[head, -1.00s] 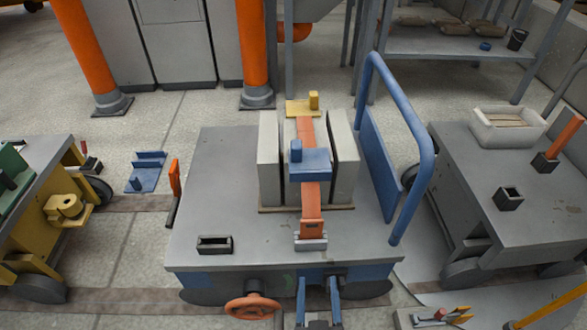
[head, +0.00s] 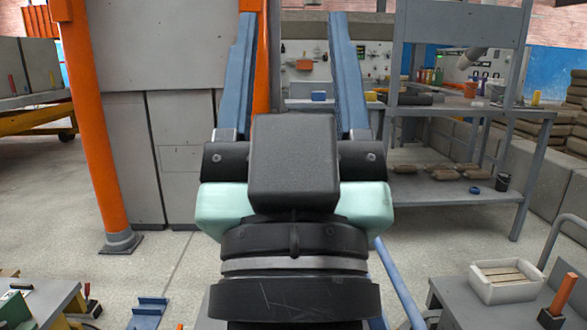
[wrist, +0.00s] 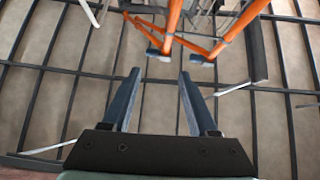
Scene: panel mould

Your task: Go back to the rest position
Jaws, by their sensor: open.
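My gripper (head: 293,20) stands upright in the middle of the head view, close to the camera. Its two long blue fingers point up and are spread wide apart. Nothing is between them. In the wrist view, the open fingers (wrist: 159,73) reach away over a grid of dark beams and pale panels, with no object touching them. My wrist and arm hide the middle of the head view, including most of the cart behind.
An orange post (head: 97,140) and grey cabinets (head: 160,150) stand at left. A grey shelf rack (head: 455,190) is at right. A white tray (head: 503,281) sits on a cart at lower right. Orange bars (wrist: 200,45) show beyond the fingertips in the wrist view. Open floor shows between.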

